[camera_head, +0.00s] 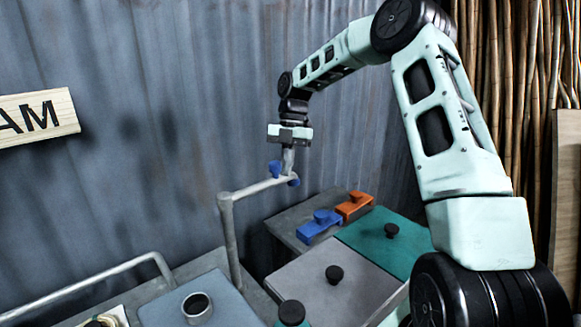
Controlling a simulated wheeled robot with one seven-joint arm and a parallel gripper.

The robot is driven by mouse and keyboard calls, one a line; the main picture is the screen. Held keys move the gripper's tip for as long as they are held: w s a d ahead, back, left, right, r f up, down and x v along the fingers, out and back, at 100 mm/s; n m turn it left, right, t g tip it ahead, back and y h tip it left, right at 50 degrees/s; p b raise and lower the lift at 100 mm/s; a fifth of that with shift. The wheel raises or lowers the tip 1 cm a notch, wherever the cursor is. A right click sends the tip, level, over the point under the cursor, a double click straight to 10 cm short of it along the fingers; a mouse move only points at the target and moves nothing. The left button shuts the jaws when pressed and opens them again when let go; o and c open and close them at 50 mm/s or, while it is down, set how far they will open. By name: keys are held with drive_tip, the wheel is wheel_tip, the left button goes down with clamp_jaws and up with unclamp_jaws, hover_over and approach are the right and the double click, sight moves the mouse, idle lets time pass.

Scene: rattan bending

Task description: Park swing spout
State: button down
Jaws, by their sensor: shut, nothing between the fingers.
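The swing spout (255,187) is a grey pipe arm on top of an upright grey post (231,245). It reaches to the right and slightly toward the back, and its free end lies beneath my gripper. Blue parts show at that end, one at the upper left (275,168) and one at the lower right (294,182). My gripper (289,172) points down and is shut, with its tips at the spout's end. I cannot tell whether the tips touch the spout. The spout's outlet is partly hidden there.
A blue block (319,226) and an orange block (354,205) with knobs sit on a grey bench. In front lie a grey lid (310,290) and a teal lid (372,245), each with a black knob. A bent grey rail (95,286) runs at the lower left. A corrugated wall stands behind.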

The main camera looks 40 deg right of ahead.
drive_tip(key=w+r+b, duration=0.2)
drive_tip(key=w+r, duration=0.1)
drive_tip(key=r, duration=0.5)
drive_tip(key=shift+w+d+r+b, duration=0.2)
drive_tip(key=shift+w+r+b, duration=0.05)
drive_tip(key=shift+r+b, duration=0.15)
